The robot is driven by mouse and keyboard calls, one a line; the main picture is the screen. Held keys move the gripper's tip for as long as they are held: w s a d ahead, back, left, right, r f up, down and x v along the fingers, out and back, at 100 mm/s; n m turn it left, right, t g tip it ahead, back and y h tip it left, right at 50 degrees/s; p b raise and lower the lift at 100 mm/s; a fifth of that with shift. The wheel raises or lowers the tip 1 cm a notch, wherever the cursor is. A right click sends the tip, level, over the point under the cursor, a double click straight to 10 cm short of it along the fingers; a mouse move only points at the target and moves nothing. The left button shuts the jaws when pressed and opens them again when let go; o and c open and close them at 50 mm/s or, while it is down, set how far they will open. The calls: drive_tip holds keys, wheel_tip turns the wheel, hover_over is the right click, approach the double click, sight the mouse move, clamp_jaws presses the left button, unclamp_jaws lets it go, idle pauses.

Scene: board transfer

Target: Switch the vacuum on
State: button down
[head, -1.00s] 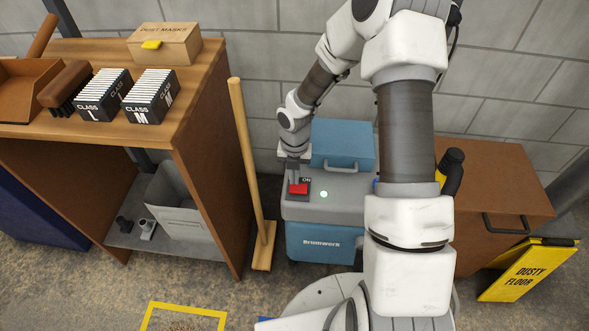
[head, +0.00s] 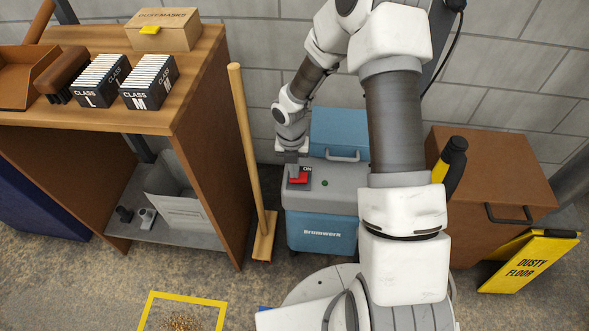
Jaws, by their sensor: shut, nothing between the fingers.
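The vacuum (head: 330,222) is a blue and grey box with a carry handle, standing on the floor by the wall. Its red switch (head: 299,179) sits on a dark plate marked ON on the grey top. A small green lamp (head: 325,183) to the right of the switch looks dark. My gripper (head: 292,176) points down, shut and empty, with its tips at the left part of the switch. The tips partly cover the switch, and I cannot tell whether they touch it.
A wooden bench (head: 195,120) with filter boxes stands at the left. A broom (head: 250,160) leans between bench and vacuum. A brown cabinet (head: 490,175) and a yellow floor sign (head: 525,262) stand at the right. A yellow floor square (head: 188,297) with debris lies in front.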

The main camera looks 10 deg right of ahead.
drive_tip(key=shift+s+d+f, duration=0.1)
drive_tip(key=shift+f, duration=0.05)
drive_tip(key=shift+s+d+r+p, duration=0.1)
drive_tip(key=shift+s+d+p, duration=0.05)
drive_tip(key=shift+d+p, duration=0.2)
drive_tip(key=shift+s+d+r+p, duration=0.1)
drive_tip(key=shift+d+p, duration=0.1)
drive_tip(key=shift+d, duration=0.2)
